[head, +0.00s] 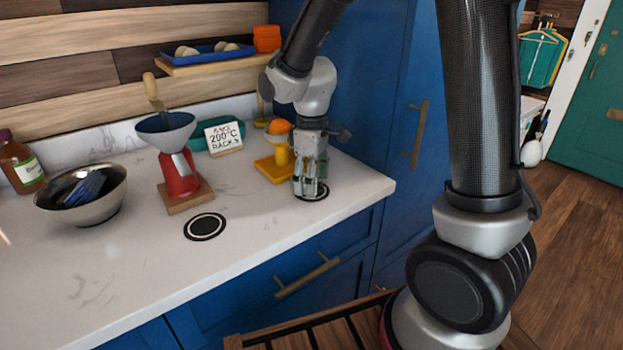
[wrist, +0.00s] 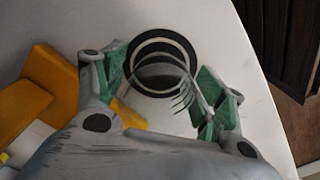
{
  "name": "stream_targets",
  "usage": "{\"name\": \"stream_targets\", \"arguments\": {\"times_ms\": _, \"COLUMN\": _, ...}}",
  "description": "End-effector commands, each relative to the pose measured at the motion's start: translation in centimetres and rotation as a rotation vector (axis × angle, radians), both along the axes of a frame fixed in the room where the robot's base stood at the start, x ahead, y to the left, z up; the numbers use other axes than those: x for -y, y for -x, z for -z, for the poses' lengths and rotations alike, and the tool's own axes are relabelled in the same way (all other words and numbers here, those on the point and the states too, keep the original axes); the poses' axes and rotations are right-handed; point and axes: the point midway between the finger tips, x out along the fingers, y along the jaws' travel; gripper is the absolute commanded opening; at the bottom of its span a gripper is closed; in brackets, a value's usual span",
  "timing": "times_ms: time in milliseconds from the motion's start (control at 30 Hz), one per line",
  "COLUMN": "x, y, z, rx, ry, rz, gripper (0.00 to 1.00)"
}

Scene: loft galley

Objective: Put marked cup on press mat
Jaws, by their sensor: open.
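A clear cup with dark graduation marks (wrist: 183,96) shows in the wrist view between my fingers. It appears to stand upright on a round black mat with a pale ring (wrist: 136,52). This mat also shows in the head view (head: 322,194), beside the yellow press (head: 281,158) with an orange on top. My gripper (head: 311,195) points down over the mat. Its green-padded fingers (wrist: 163,98) are open, one on each side of the cup, with gaps visible. In the head view my fingers mostly hide the cup.
A second black ringed mat (head: 205,227) lies bare on the white counter. The counter's front corner is close to my gripper's right.

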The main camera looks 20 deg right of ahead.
Motion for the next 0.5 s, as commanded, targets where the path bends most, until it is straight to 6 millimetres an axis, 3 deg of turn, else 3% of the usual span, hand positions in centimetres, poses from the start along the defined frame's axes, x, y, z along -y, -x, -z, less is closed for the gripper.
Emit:
{"name": "stream_targets", "arguments": {"times_ms": 167, "x": 0.0, "y": -0.1, "z": -1.2, "rx": 0.004, "ry": -0.002, "rz": 0.000, "gripper": 0.70}}
{"name": "stream_targets", "arguments": {"times_ms": 500, "x": 0.0, "y": -0.1, "z": -8.5, "rx": 0.004, "ry": -0.002, "rz": 0.000, "gripper": 0.70}}
